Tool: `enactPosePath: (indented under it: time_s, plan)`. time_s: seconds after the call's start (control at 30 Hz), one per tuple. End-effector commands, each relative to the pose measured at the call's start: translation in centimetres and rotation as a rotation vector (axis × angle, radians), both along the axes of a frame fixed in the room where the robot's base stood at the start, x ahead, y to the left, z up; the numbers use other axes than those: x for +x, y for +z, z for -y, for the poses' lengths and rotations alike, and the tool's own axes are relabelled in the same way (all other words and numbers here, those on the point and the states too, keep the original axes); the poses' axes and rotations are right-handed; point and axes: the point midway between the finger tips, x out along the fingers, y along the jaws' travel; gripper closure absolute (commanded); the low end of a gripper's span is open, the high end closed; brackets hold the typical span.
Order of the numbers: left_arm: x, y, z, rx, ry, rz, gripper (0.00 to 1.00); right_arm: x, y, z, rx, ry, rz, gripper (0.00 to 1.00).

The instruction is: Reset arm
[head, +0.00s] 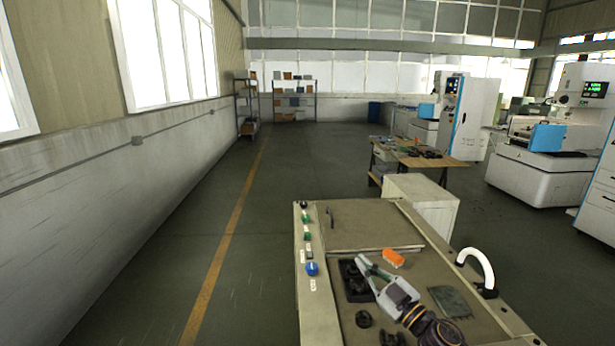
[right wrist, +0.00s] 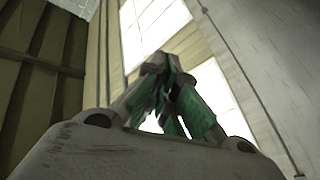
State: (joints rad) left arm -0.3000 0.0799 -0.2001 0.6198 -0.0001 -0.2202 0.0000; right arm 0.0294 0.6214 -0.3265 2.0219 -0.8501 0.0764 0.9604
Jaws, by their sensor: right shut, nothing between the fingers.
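My right gripper (head: 366,268) is over the front machine top in the head view, near a black tray. It is shut and empty. In the right wrist view its green-padded fingers (right wrist: 172,95) meet, with a window and wall behind them. My left gripper is not in view.
The machine top (head: 350,215) carries a black tray (head: 352,288), an orange brush-like block (head: 393,257), a grey-green cloth (head: 450,302) and small dark parts (head: 363,319). A white curved handle (head: 478,265) stands at its right edge. Open floor (head: 220,240) lies to the left. A wooden table (head: 425,160) stands behind.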

Motion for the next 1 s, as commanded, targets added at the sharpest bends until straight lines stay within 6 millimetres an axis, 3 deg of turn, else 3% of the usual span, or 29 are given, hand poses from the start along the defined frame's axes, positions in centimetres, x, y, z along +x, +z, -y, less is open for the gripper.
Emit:
enactPosePath:
  time_s: [0.27,0.57,1.0]
  plan:
    - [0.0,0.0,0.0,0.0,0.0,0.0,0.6,-0.2,-1.5,3.1,0.106,-0.238,-0.099,1.0]
    - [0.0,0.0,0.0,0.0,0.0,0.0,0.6,-1.8,-5.5,6.6,0.159,-0.474,-0.29,1.0]
    - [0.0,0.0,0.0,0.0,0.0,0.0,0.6,-7.9,-13.9,9.9,0.134,-0.711,-0.688,1.0]
